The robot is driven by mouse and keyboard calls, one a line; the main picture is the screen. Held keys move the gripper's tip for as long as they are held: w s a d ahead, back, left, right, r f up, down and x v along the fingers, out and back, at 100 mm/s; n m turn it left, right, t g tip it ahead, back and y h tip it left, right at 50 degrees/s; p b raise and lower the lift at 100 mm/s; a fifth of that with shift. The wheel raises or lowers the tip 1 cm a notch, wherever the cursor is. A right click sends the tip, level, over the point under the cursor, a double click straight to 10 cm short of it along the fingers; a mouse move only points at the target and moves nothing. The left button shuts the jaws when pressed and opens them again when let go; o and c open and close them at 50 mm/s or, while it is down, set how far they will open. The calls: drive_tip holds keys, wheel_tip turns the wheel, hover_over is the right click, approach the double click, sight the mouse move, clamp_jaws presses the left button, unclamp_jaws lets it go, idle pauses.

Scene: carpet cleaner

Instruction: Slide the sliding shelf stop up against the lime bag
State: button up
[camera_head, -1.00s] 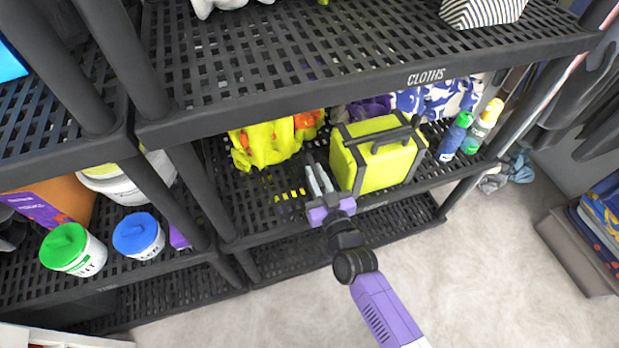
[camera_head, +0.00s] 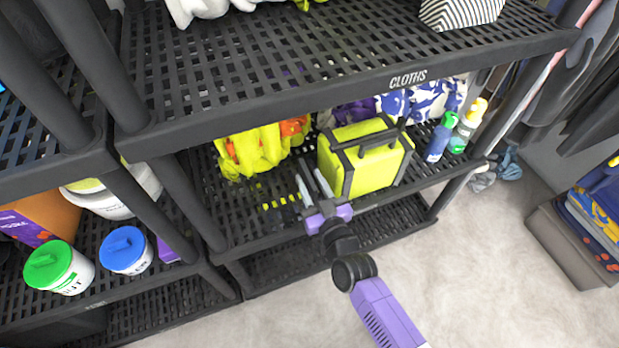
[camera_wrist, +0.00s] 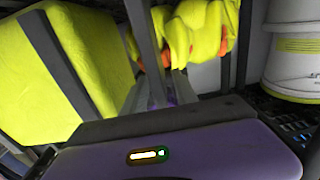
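The lime bag (camera_head: 372,170) stands upright on the middle shelf; it is yellow-green with dark straps and a top handle. It also fills the left of the wrist view (camera_wrist: 100,50). The sliding shelf stop (camera_head: 281,201), a low piece with yellow and black stripes, lies left of the bag, with a gap between them. My gripper (camera_head: 307,177) is over the shelf in that gap, its two grey fingers apart. The right finger is close to the bag's left side; I cannot tell whether they touch. The stop is not clearly visible in the wrist view.
Yellow and orange cloth items (camera_head: 262,150) sit behind the stop. Blue and green bottles (camera_head: 440,140) stand right of the bag. The upper shelf marked CLOTHS (camera_head: 350,92) overhangs the space. Shelf posts and tubs (camera_head: 127,250) are at left. The carpet (camera_head: 480,260) in front is clear.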

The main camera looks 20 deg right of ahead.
sight(316, 194)
drive_tip(key=s+p, duration=0.1)
drive_tip(key=s, duration=0.6)
drive_tip(key=shift+d, duration=0.15)
